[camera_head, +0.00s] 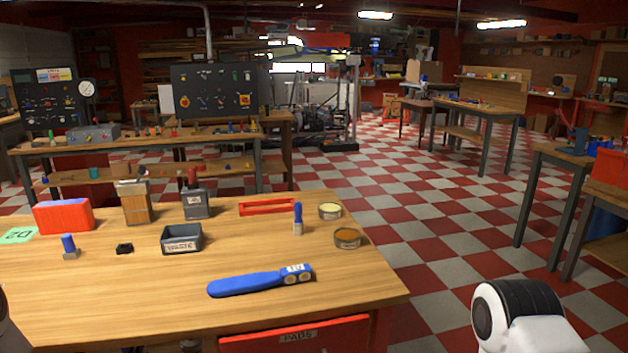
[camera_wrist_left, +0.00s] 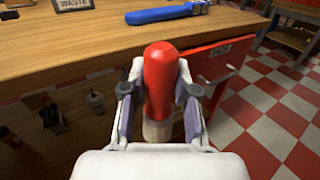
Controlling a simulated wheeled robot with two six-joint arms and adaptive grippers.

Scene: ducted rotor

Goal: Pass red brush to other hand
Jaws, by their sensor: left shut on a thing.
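In the left wrist view the red brush (camera_wrist_left: 158,75) stands between the fingers of my left gripper (camera_wrist_left: 158,97), which is shut on it. Its rounded red handle end points up in the picture, with a paler part below; its lower end is hidden by the gripper. The brush is in front of the workbench edge in that view. Neither the brush nor my left gripper shows in the head view. My right gripper is not in view; only part of my right arm shows at the bottom right of the head view.
The wooden workbench (camera_head: 130,300) holds a blue tool (camera_head: 250,283), a waste bin (camera_head: 182,238), two blue-handled brushes (camera_head: 297,218) (camera_head: 69,245), two round tins (camera_head: 347,237) (camera_head: 329,210) and a red box (camera_head: 64,216). A red drawer (camera_head: 300,338) is below its front edge.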

